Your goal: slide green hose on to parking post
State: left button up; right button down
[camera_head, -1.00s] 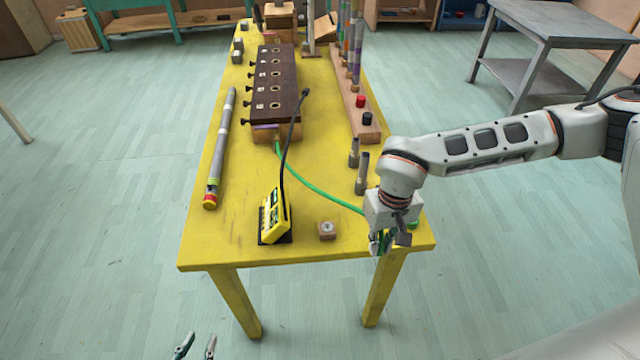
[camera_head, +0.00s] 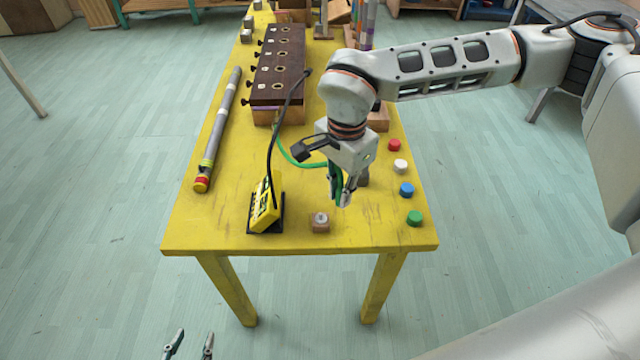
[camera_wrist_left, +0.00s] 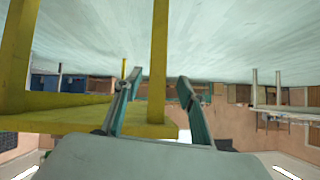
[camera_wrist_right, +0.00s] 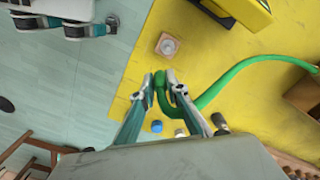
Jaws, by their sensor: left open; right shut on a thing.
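The green hose (camera_head: 300,163) runs from the near end of the dark wooden box to my right gripper (camera_head: 342,196). My right gripper is shut on the hose near its free end, above the table's near part. In the right wrist view the hose (camera_wrist_right: 238,68) bends in a hook at the fingertips (camera_wrist_right: 166,82). A short grey post (camera_head: 363,178) stands just behind that gripper, partly hidden; I cannot tell whether it is the parking post. A small wooden block with a round metal top (camera_head: 320,221) stands nearby, apart from the hose. My left gripper (camera_head: 192,343) is open and empty, below the table's front.
A yellow meter (camera_head: 265,208) with a black cable stands left of the block. Red, white, blue and green caps (camera_head: 414,218) line the right edge of the yellow table (camera_head: 210,235). A grey tube (camera_head: 222,125) lies along the left edge. The front strip is clear.

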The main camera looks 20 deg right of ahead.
jog(key=shift+w+a+r+m+b, duration=0.25)
jog(key=shift+a+r+m, duration=0.4)
jog(key=shift+m, duration=0.7)
jog(key=shift+a+r+m+b, duration=0.4)
jog(key=shift+a+r+m, duration=0.3)
jog(key=shift+m, duration=0.6)
jog(key=shift+w+a+r+m+b, duration=0.25)
jog(key=shift+a+r+m, duration=0.4)
jog(key=shift+m, duration=0.7)
jog(key=shift+s, duration=0.1)
